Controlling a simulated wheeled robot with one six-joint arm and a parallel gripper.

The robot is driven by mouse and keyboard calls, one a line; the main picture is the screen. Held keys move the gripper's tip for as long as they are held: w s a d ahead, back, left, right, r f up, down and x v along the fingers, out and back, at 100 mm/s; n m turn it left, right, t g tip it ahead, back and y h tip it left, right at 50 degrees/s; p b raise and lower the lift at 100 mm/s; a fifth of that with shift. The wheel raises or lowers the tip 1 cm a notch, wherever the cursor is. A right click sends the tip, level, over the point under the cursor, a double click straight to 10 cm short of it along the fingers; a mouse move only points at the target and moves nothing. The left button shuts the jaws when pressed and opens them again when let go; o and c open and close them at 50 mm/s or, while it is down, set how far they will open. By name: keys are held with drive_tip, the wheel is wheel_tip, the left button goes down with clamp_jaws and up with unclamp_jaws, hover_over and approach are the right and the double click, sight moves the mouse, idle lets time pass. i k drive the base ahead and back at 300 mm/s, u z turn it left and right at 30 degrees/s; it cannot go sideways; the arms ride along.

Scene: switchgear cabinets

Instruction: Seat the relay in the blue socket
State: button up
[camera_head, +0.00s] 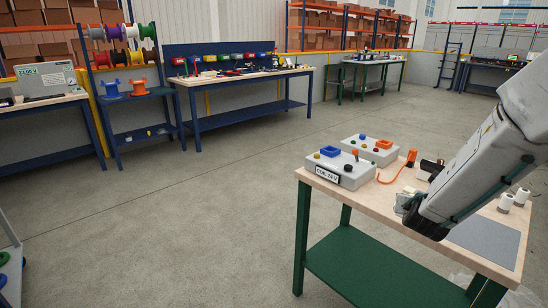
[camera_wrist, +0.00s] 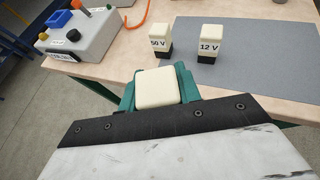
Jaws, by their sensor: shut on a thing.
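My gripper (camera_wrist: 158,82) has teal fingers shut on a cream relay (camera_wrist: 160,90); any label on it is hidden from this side. In the head view my gripper (camera_head: 415,212) is at the near side of the wooden table, mostly behind my arm. The blue socket (camera_head: 330,151) is on top of the nearer grey box (camera_head: 343,173), labelled "COIL 24 V", left of my gripper. In the wrist view the blue socket (camera_wrist: 58,18) is at the upper left, apart from the held relay.
Two other relays, marked 50 V (camera_wrist: 158,42) and 12 V (camera_wrist: 210,43), stand by the grey mat (camera_wrist: 262,60). A second grey box (camera_head: 370,149) with an orange socket (camera_head: 384,144) stands behind the first. An orange cable (camera_head: 392,176) lies on the table (camera_head: 372,201).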

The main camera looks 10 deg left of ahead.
sight(331, 153)
drive_tip(key=u, duration=1.25)
drive_tip(key=i, duration=3.8)
drive_tip(key=z, duration=3.7)
